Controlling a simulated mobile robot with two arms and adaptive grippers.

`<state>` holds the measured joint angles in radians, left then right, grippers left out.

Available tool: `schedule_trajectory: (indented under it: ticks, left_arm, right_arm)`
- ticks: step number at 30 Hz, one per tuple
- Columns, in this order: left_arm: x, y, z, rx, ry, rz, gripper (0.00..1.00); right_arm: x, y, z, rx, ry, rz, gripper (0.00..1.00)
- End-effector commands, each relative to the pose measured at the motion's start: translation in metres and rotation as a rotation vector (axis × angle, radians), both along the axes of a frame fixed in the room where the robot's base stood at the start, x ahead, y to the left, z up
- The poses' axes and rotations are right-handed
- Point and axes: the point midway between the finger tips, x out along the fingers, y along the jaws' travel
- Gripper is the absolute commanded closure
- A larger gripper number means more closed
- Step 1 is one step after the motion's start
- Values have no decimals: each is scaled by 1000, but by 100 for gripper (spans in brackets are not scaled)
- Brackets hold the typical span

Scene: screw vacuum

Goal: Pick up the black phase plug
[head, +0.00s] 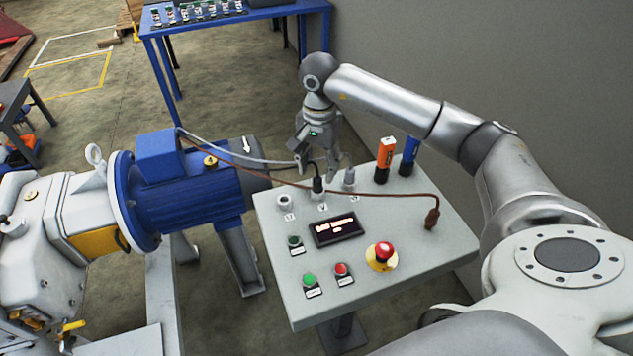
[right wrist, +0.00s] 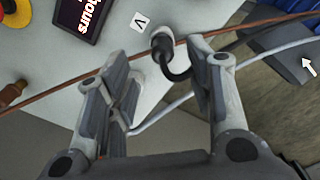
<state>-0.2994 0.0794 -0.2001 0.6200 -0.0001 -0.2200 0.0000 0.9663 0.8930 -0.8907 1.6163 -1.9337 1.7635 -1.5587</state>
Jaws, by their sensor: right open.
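The black phase plug (head: 318,184) stands upright in the middle socket of the grey control panel (head: 380,215), with its black cable bending off to the left. It also shows in the right wrist view (right wrist: 162,43), beside the V label, ahead of the fingertips. My right gripper (head: 319,166) is over the back of the panel, just above this plug. It is open, and in the right wrist view its fingers (right wrist: 158,60) stand wide on either side of the plug's line with nothing gripped. My left gripper is not in view.
A grey plug (head: 349,177) stands close right of the black one. The left socket (head: 284,202) is empty. An orange tool (head: 384,160) stands behind. A blue motor (head: 190,195) is left.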

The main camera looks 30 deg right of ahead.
Motion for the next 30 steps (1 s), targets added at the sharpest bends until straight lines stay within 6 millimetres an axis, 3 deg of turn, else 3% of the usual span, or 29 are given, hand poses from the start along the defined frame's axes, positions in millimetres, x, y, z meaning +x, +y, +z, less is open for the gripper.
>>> schedule_trajectory:
  ticks: [5, 13, 21, 30]
  left_arm:
    - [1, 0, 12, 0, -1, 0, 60]
    - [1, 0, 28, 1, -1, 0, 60]
    - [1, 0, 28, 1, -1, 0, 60]
    - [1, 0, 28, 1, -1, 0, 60]
  right_arm:
    - [0, 1, -13, 1, 4, 0, 52]
    - [2, 2, -50, 2, 1, 1, 52]
    - [2, 2, -55, 1, -2, 2, 52]
    - [2, 2, -55, 1, -2, 1, 88]
